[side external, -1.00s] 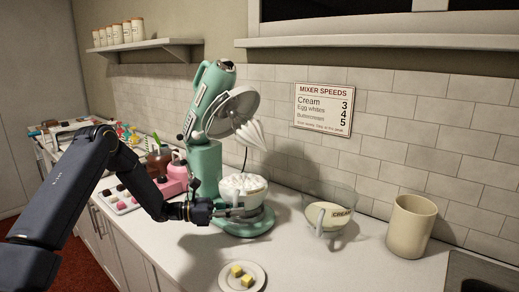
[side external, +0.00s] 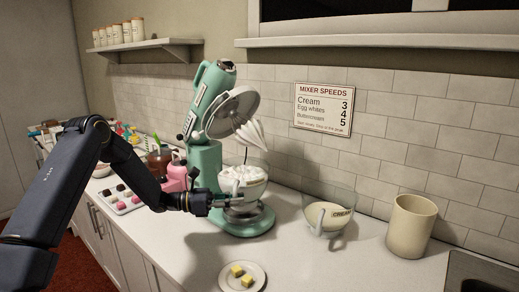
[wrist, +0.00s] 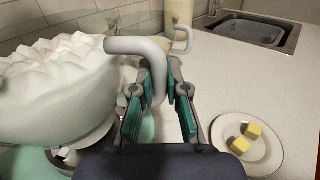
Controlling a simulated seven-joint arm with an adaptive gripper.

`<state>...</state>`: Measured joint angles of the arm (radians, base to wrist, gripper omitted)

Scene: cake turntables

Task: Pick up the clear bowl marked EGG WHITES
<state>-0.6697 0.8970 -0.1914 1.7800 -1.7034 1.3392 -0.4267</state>
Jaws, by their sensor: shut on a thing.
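A clear bowl (side external: 259,178) heaped with white fluffy foam sits low over the base of the green mixer (side external: 204,160), under the raised whisk (side external: 252,137). No marking on it is readable in either view. My gripper (side external: 207,200) is at the bowl's left front side, shut on its handle. In the wrist view the pale curved handle (wrist: 138,46) runs down between the fingers, and the bowl (wrist: 55,105) fills the left side. The bowl looks upright and slightly above its metal seat (wrist: 88,143).
A clear bowl marked CREAM (side external: 314,222) stands to the right, with a beige canister (side external: 411,226) beyond it. A plate (side external: 257,282) with yellow cubes lies in front. A speed sign (side external: 323,115) hangs on the tiles. The front counter is mostly clear.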

